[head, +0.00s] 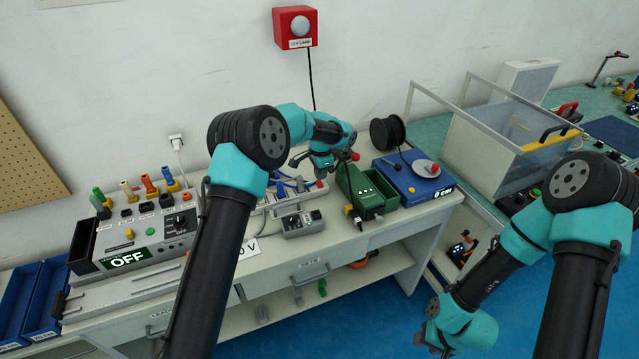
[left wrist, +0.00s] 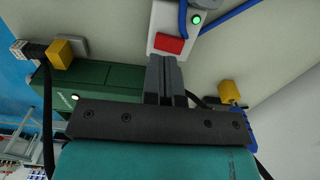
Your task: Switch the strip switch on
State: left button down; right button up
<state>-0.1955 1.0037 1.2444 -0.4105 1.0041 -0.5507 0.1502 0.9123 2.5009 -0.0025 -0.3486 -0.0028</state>
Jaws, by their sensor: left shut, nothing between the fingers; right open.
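The power strip (head: 291,195) is a white bar on the bench with blue plugs and cords. Its end shows in the left wrist view (left wrist: 160,18), with a red rocker switch (left wrist: 169,44) and a small lamp (left wrist: 196,20) glowing green. My left gripper (left wrist: 163,60) is shut and empty, its fingertips right at the edge of the red switch. I cannot tell whether they touch it. My right gripper (head: 426,335) is open and empty, low in front of the bench.
A green box (head: 361,192) stands close right of the strip, with a blue unit (head: 415,185) and a black spool (head: 387,132) beyond. A small grey box (head: 302,224) lies in front.

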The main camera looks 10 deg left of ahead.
aim_at(321, 186)
pick_arm(q)
jog(key=shift+r, duration=1.8)
